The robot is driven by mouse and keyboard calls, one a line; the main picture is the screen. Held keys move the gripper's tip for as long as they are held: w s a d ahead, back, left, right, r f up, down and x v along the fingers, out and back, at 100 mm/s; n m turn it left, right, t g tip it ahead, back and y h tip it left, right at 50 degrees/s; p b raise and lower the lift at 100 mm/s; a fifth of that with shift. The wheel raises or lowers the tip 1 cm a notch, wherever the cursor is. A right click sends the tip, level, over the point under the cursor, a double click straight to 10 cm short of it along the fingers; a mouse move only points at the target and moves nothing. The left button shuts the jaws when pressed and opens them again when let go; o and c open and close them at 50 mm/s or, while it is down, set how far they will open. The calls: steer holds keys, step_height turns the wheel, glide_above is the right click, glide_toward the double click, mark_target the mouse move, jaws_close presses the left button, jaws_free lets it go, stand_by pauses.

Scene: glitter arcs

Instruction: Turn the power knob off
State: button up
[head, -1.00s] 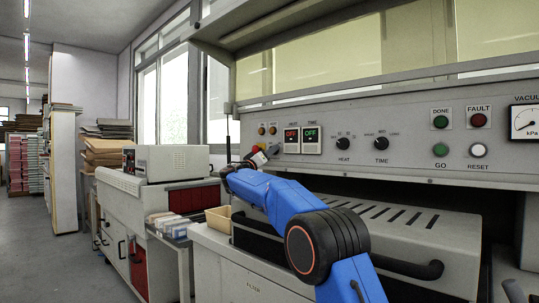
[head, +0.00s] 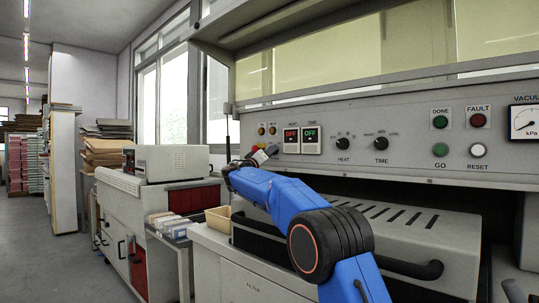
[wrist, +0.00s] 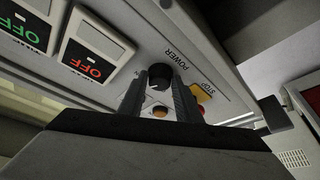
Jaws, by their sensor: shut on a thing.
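The black round power knob (wrist: 159,73) sits on the grey control panel beside the printed word POWER in the wrist view. My gripper (wrist: 159,86) has one finger on each side of the knob and is shut on it. The fingers partly cover the knob, and I cannot read which way it points. In the head view my gripper (head: 262,156) is at the left end of the panel and my blue arm reaches up to it; the knob cannot be made out there.
A yellow and red stop button (wrist: 202,94) and an orange lamp (wrist: 160,112) are close to my fingers. Two OFF rocker switches (wrist: 91,52) are left in the wrist view. Heat (head: 343,143) and time (head: 381,143) knobs are farther right on the panel.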

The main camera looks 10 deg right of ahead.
steer(key=n+y, duration=0.1)
steer(key=n, duration=0.3)
steer(key=n+y, duration=0.2)
steer(key=n, duration=0.2)
steer(key=r+n+y, duration=0.1)
steer(key=n, duration=0.3)
steer(key=shift+s+d+g+y, duration=0.15)
steer(key=shift+s+g+y, duration=0.05)
steer(key=shift+g+y, duration=0.2)
steer(key=o, duration=1.1)
steer(key=shift+c, duration=0.2)
steer(key=v, duration=1.7)
steer(key=shift+r, duration=0.15)
steer(key=shift+s, duration=0.1)
